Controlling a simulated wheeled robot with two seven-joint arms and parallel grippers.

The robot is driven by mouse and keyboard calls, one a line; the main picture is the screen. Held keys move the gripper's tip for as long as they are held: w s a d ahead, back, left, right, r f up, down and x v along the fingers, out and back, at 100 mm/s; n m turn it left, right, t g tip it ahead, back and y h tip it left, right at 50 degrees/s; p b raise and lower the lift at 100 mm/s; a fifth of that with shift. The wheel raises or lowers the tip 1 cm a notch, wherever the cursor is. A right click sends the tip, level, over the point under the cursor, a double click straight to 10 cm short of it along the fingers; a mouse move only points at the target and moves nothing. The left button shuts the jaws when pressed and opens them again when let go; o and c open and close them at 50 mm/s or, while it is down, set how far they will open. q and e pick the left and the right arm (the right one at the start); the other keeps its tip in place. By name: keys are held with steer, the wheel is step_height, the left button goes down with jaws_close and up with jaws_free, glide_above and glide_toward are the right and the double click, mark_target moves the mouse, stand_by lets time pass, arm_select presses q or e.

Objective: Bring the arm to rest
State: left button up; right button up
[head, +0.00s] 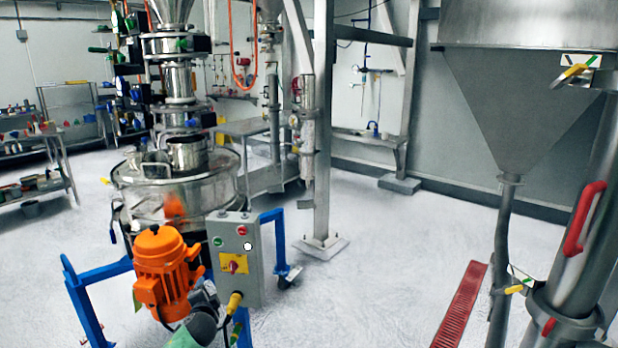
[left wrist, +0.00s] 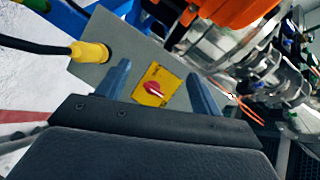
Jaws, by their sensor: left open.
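My left gripper (head: 207,296) is at the lower middle of the head view, just below and in front of the grey control box (head: 250,268). In the left wrist view my left gripper (left wrist: 158,70) is open, one finger on each side of the red rotary switch (left wrist: 153,89) on its yellow plate. No thing is held between the fingers. Whether a finger touches the box I cannot tell. The switch also shows in the head view (head: 234,264), with a green button (head: 218,242) and a red button (head: 242,230) above it. My right gripper is not in view.
An orange motor (head: 165,268) stands close left of the box, beside the steel sifter (head: 180,195) on a blue frame (head: 86,308). A yellow cable plug (head: 234,302) hangs below the box. A large steel hopper (head: 520,100) stands right. The floor between (head: 390,250) is clear.

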arm_select(q)
steer(key=s+d+f+n+g+h, duration=0.1)
steer(key=s+d+n+g, duration=0.35)
steer(key=s, duration=0.75)
steer(key=s+d+f+n+g+h, duration=0.1)
steer(key=s+d+n+g, duration=0.3)
steer(key=s, duration=0.8)
steer(key=s+d+f+g+h, duration=0.1)
steer(key=s+f, duration=0.3)
steer(key=s, duration=0.6)
steer(key=s+d+f+g, duration=0.2)
steer(key=s+d+f, duration=0.2)
steer(key=s, duration=0.7)
steer(key=s+d+f+n+g+h, duration=0.1)
steer(key=s+f, duration=0.4)
steer(key=s, duration=0.6)
steer(key=shift+s+d+f+g+h, duration=0.15)
steer(key=shift+d+f+g+h, duration=0.25)
steer(key=shift+d, duration=0.7)
steer(key=shift+r, duration=0.1)
